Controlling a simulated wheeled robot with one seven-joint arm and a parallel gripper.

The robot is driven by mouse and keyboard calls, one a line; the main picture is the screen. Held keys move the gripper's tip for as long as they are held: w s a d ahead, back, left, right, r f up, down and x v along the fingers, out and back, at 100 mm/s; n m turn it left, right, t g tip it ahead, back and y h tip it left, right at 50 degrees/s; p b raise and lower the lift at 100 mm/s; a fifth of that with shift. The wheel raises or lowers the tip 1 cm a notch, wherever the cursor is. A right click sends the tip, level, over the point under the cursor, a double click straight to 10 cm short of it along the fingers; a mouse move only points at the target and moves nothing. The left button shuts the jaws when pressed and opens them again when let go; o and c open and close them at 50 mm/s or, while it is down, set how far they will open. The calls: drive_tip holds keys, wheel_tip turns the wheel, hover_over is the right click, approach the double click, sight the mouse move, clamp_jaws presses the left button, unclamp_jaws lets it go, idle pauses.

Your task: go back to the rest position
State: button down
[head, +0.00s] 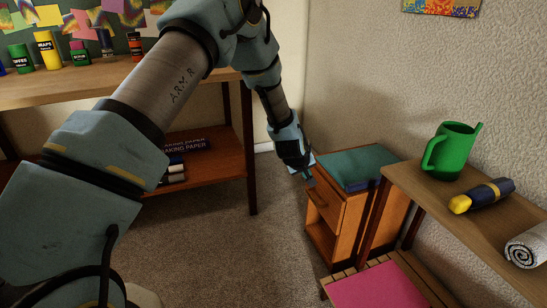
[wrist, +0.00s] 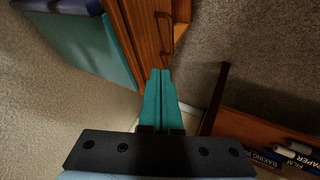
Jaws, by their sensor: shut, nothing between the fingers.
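My gripper (head: 309,180) hangs at the end of my arm in the head view, close to the front top edge of a small wooden cabinet (head: 327,207). In the wrist view my gripper (wrist: 160,72) shows its two teal fingers pressed together with nothing between them. The cabinet's drawer front (wrist: 150,30) and its handle (wrist: 164,35) lie just beyond the fingertips. The drawer looks closed. I cannot tell whether the fingers touch the cabinet.
A teal book-like item (head: 358,165) lies on the cabinet. A shelf (head: 440,205) at right holds a green watering can (head: 452,150), a blue-yellow flashlight (head: 482,195) and a rolled towel (head: 527,246). A pink cushion (head: 380,288) sits below. A workbench (head: 60,85) with jars stands at left. Carpet (head: 225,235) is clear.

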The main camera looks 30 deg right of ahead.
drive_tip(key=w+a+r+y, duration=0.15)
drive_tip(key=a+r, duration=0.25)
drive_tip(key=a, duration=0.5)
drive_tip(key=w+a+r+y, duration=0.15)
drive_tip(key=a+r, duration=0.25)
drive_tip(key=a, duration=0.4)
drive_tip(key=w+a+r, duration=0.3)
drive_tip(key=a+r, duration=0.1)
drive_tip(key=a, duration=0.5)
drive_tip(key=s+a+r+n+g+y, duration=0.1)
drive_tip(key=s+a+r, duration=0.1)
drive_tip(key=s+a, duration=0.45)
drive_tip(key=s+a+r+g+y, duration=0.1)
drive_tip(key=s+a+r, duration=0.15)
drive_tip(key=a, duration=0.75)
drive_tip(key=s+a+r+n+y, duration=0.1)
drive_tip(key=s+a+r, duration=0.1)
drive_tip(key=s+a, duration=0.55)
wheel_tip(320, 180, up, 22)
drive_tip(key=w+p, duration=0.2)
drive_tip(key=p, duration=1.9)
drive_tip(key=shift+a+f+m, duration=0.2)
drive_tip(key=shift+a+m, duration=0.1)
drive_tip(key=shift+a, duration=0.15)
